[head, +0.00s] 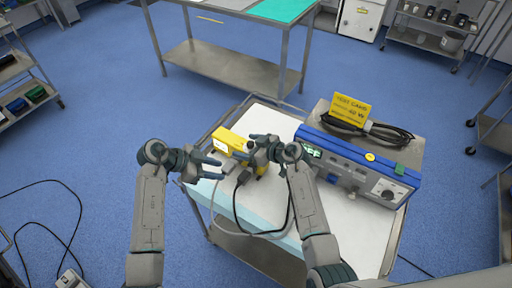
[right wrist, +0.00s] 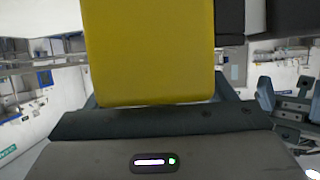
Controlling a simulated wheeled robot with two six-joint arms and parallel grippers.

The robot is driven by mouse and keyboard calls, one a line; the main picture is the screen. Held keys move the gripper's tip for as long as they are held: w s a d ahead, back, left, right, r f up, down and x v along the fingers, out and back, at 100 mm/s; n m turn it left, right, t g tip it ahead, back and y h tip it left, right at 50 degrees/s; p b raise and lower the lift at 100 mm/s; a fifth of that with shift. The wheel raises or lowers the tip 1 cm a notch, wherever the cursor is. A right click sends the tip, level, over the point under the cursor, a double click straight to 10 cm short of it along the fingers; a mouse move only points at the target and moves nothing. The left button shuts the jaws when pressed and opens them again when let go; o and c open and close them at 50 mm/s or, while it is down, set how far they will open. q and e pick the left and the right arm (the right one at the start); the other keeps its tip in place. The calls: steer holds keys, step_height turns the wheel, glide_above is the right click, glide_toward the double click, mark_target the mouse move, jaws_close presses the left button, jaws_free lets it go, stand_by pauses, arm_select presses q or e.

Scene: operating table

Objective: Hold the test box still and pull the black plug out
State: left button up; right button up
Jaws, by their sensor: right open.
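The yellow test box (head: 229,141) sits on the white cart top, partly hidden behind my right gripper. The box appears large in the right wrist view (right wrist: 150,55). A black plug (head: 243,177) with a black cable shows at the box's near side, just below my right gripper; whether it is seated is too small to tell. A grey connector (head: 229,166) with a grey cable is beside it. My right gripper (head: 256,150) is open over the box's right part; contact cannot be told. My left gripper (head: 217,168) is open and empty, left of the grey connector.
The cables loop over the cart's near edge. The cart's white surface (head: 330,225) in front of the device is mostly clear.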

steer(key=shift+w+a+f, duration=0.1)
steer(key=shift+w+a, duration=0.05)
steer(key=shift+a, duration=0.05)
steer(key=c, duration=1.3)
steer(key=o, duration=1.3)
